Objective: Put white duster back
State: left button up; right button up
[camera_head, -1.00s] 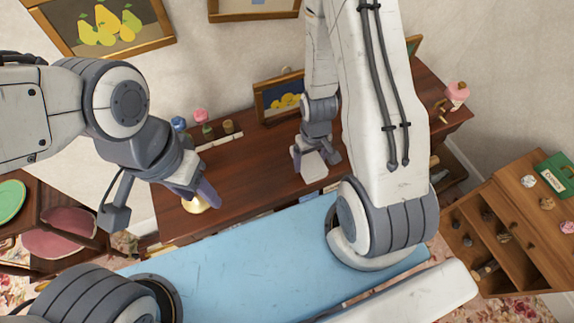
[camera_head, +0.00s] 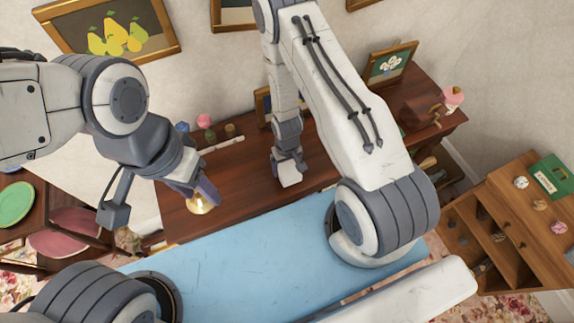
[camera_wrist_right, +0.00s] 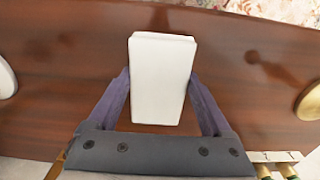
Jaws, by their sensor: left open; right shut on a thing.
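The white duster (camera_head: 289,176) is a plain white block in my right gripper (camera_head: 286,157), over the brown table (camera_head: 240,185). In the right wrist view the duster (camera_wrist_right: 161,80) sits between the two purple fingers of that gripper (camera_wrist_right: 160,92), which are shut on its sides. I cannot tell whether its underside touches the table. My left gripper (camera_head: 200,190) is open and empty near the table's left part, just above a gold round object (camera_head: 200,206) and partly covering it.
Small coloured items (camera_head: 204,121) and a white strip (camera_head: 222,144) lie at the table's back left. A wooden box (camera_head: 421,112) and a pink-topped item (camera_head: 453,97) stand at the right end. A wooden shelf unit (camera_head: 520,225) stands further right. The middle tabletop looks clear.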

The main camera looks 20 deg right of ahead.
aim_at(287, 168)
jog(key=o, duration=1)
jog(key=shift+r, duration=0.4)
jog(key=a+r+n+b, duration=0.15)
jog(key=a+r, duration=0.25)
jog(key=r, duration=1.3)
jog(key=s+a+r+n, duration=0.1)
jog(key=s+a+r, duration=0.1)
jog(key=s+r, duration=0.3)
jog(key=s+a+r+n, duration=0.2)
jog(key=s+a+r, duration=0.1)
jog(key=s+r, duration=0.3)
jog(key=s+a+r+n+y, duration=0.1)
jog(key=s+a+r+n, duration=0.1)
jog(key=s+r, duration=0.4)
jog(key=shift+s+a+b, duration=0.1)
jog(key=shift+a+b, duration=0.3)
jog(key=shift+a, duration=0.35)
